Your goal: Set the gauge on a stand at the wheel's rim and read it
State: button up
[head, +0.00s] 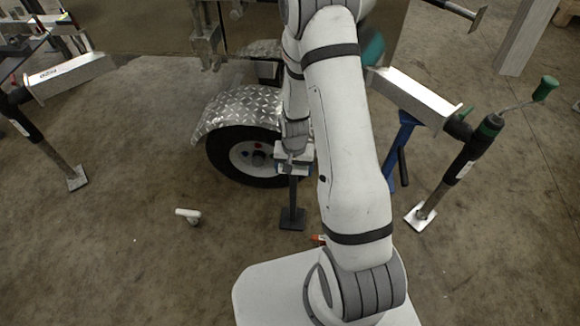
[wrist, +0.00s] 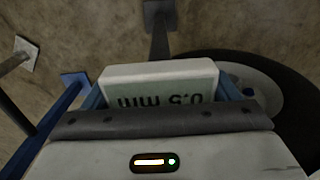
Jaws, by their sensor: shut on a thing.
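The wheel (head: 232,158), a black tyre with a pale rim, sits under a diamond-plate fender (head: 235,112) in the head view. Its dark tyre and grey rim also show at the right of the wrist view (wrist: 292,88). My gripper (head: 292,152) is in front of the wheel's right side. It is shut on the gauge, a pale block with an upside-down "0.5 mm" display (wrist: 160,87), between blue fingers. A dark stand (head: 292,200) with a square foot is on the floor below the gauge. Whether the gauge touches the stand or the rim cannot be told.
A blue support (head: 402,150) stands right of my arm. Jacks (head: 455,170) with metal feet stand at the right and left of the trailer. A white fitting (head: 188,214) lies on the floor. A small orange thing (head: 318,240) is near my base. The left foreground floor is open.

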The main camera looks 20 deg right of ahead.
jog(key=o, duration=2)
jog(key=shift+c, duration=0.2)
notch_tip(320, 180, up, 12)
jog(key=p, duration=0.4)
jog(key=shift+r+p, duration=0.15)
jog(key=shift+p, duration=0.2)
jog(key=s+r+n, duration=0.2)
jog(key=s+r, duration=0.5)
jog(key=r, duration=0.4)
jog(key=s+a+r+n+t, duration=0.1)
jog(key=s+r+n, duration=0.1)
jog(key=s+r, duration=0.6)
notch_tip(320, 180, up, 4)
jog(key=shift+s+a+f, duration=0.15)
jog(key=shift+s, duration=0.1)
jog(key=shift+s, duration=0.1)
